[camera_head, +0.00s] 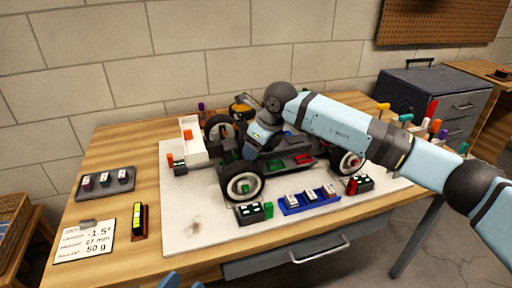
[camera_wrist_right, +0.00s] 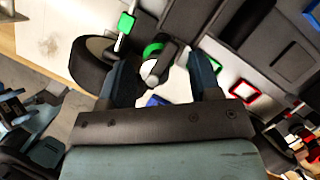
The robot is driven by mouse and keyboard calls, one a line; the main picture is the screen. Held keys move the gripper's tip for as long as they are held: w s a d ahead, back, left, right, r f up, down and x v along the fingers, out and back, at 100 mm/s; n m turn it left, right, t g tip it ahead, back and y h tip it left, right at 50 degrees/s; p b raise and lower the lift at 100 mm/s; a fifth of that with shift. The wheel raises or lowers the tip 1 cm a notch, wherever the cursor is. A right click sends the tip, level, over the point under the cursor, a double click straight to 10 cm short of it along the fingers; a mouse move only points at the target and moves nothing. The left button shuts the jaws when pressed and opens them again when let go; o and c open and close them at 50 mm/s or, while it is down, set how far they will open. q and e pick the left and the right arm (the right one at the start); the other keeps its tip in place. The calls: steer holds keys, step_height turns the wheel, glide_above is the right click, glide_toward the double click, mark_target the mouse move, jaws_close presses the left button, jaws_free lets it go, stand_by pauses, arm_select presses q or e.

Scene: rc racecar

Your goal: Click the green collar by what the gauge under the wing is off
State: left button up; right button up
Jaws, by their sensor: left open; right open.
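The green collar (camera_wrist_right: 153,49) is a ring on a white-faced knob, seen in the right wrist view between the fingers of my right gripper (camera_wrist_right: 160,85). The gripper is open; I cannot tell if a finger touches the collar. In the head view my right gripper (camera_head: 258,142) reaches down into the middle of the race car (camera_head: 290,160), and the arm hides the collar. The white wing (camera_head: 192,150) is at the car's left end; I cannot make out a gauge reading under it. Light blue tips of my left gripper (camera_head: 184,282) show at the bottom edge, open and empty.
A card (camera_head: 88,244) reads -1.5°, 27 mm and 50 g. A yellow-green level (camera_head: 139,221) stands beside it. A grey tray (camera_head: 105,182) holds small blocks. A blue tray (camera_head: 310,199) lies in front of the car. Coloured-handled tools (camera_head: 433,108) stand right.

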arm_select(q)
steer(key=f, duration=0.1)
steer(key=a+f+g+y+p, duration=0.1)
steer(key=f, duration=0.1)
steer(key=s+a+f+g+y+p, duration=0.1)
steer(key=f, duration=0.1)
steer(key=shift+s+f, duration=0.1)
arm_select(e)
steer(key=v, duration=1.3)
steer(key=shift+d, duration=0.15)
steer(key=shift+r, duration=0.1)
